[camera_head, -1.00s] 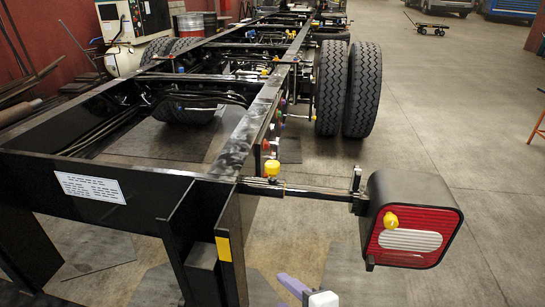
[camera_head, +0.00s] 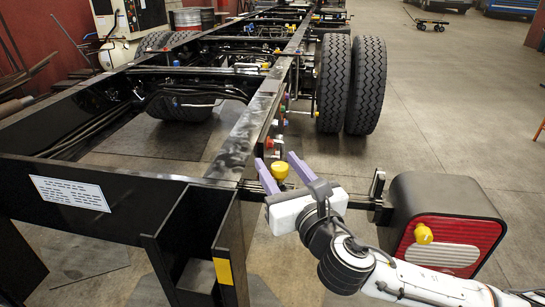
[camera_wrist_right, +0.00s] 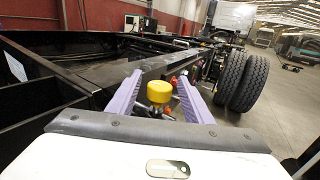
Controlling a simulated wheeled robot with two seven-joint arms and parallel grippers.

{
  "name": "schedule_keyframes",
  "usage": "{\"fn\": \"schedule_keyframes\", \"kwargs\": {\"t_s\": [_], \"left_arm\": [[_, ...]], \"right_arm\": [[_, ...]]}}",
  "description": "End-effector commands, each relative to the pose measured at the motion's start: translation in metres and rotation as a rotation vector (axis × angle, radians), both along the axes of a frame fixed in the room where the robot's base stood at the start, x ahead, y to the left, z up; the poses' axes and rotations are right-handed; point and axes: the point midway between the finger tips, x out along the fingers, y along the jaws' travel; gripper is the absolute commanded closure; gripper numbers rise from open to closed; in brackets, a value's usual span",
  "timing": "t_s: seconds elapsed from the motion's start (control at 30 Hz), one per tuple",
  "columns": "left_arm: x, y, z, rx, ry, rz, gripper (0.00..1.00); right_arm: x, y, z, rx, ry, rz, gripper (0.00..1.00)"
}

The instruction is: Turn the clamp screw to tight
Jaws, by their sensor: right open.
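A yellow knob (camera_head: 279,170), which looks like the clamp screw, sits on the bracket at the corner of the black chassis frame. It also shows in the right wrist view (camera_wrist_right: 159,92), with small metal parts beneath it. My right gripper (camera_head: 276,158) has its two purple fingers spread apart, one on each side of the knob. In the right wrist view the knob lies between the open fingers, with a gap visible on both sides. The gripper body hides part of the lamp bracket. My left gripper is not in view.
A red-and-white tail lamp (camera_head: 455,243) in a black housing stands right of the gripper, with another yellow knob (camera_head: 423,233) on it. My right arm passes in front of it. Large double tyres (camera_head: 350,85) stand behind. Open floor lies to the right.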

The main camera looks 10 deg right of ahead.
Motion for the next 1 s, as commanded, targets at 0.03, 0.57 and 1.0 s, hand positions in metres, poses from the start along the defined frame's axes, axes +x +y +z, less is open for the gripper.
{"fn": "schedule_keyframes", "kwargs": {"t_s": [0.03,0.57,1.0], "left_arm": [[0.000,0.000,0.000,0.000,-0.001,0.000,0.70],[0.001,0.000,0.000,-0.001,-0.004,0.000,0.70],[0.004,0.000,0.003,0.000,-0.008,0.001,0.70]], "right_arm": [[0.009,0.001,0.000,0.001,-0.001,-0.002,0.54],[0.038,0.005,0.000,0.003,0.001,0.001,0.54],[0.037,0.005,0.000,0.003,0.002,-0.006,0.95]]}}
